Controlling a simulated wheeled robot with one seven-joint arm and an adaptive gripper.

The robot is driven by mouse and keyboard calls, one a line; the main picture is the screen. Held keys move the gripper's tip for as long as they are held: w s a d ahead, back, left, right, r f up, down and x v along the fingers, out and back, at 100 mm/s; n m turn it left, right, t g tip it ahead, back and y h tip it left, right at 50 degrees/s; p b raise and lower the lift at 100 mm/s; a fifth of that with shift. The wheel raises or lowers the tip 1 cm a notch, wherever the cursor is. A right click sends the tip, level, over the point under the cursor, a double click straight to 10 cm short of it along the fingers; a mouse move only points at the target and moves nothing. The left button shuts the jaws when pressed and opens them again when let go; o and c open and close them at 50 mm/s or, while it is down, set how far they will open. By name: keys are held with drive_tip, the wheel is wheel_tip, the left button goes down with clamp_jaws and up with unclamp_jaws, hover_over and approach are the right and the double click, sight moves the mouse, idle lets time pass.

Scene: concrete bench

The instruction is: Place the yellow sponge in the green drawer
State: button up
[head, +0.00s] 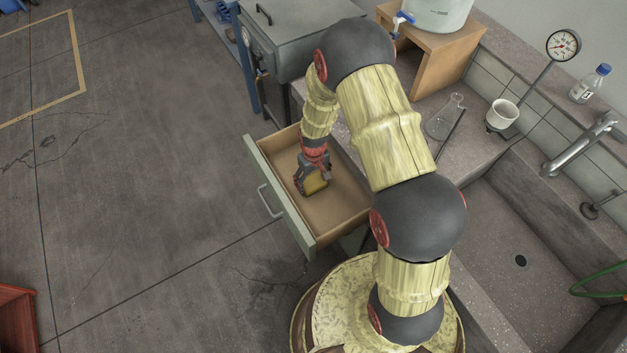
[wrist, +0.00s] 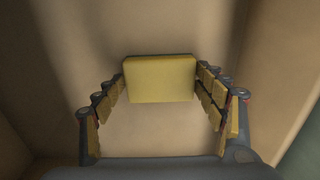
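The green drawer (head: 284,212) is pulled open, with a pale green front and a tan wooden inside. My gripper (head: 311,187) reaches down into it from above. The yellow sponge (head: 316,186) is between its fingers, inside the drawer's outline. In the wrist view the sponge (wrist: 160,79) is a plain yellow block, with a fingertip against its left and right edges. The gripper (wrist: 161,72) looks shut on it. Tan drawer surfaces lie behind it. I cannot tell whether the sponge touches the drawer floor.
The drawer's walls stand around my gripper. The bench to the right holds a glass flask (head: 444,118), a white cup (head: 502,114), a gauge (head: 563,45), a bottle (head: 590,84) and a sink with a tap (head: 582,145). The floor (head: 150,200) left of the drawer is clear.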

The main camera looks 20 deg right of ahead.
drive_tip(key=shift+o, duration=1.4)
wheel_tip(320, 180, up, 13)
drive_tip(key=p, duration=0.4)
wheel_tip(320, 180, up, 13)
drive_tip(key=t, duration=0.1)
hover_over(314, 182)
drive_tip(key=s+r+m+t, duration=0.15)
drive_tip(key=s+r, duration=0.45)
drive_tip(key=r, duration=0.6)
drive_tip(key=s+r+t, duration=0.3)
drive_tip(key=s+r, duration=0.9)
drive_tip(key=s, duration=0.3)
drive_tip(key=shift+s+a+m, duration=0.3)
drive_tip(key=shift+m, duration=0.05)
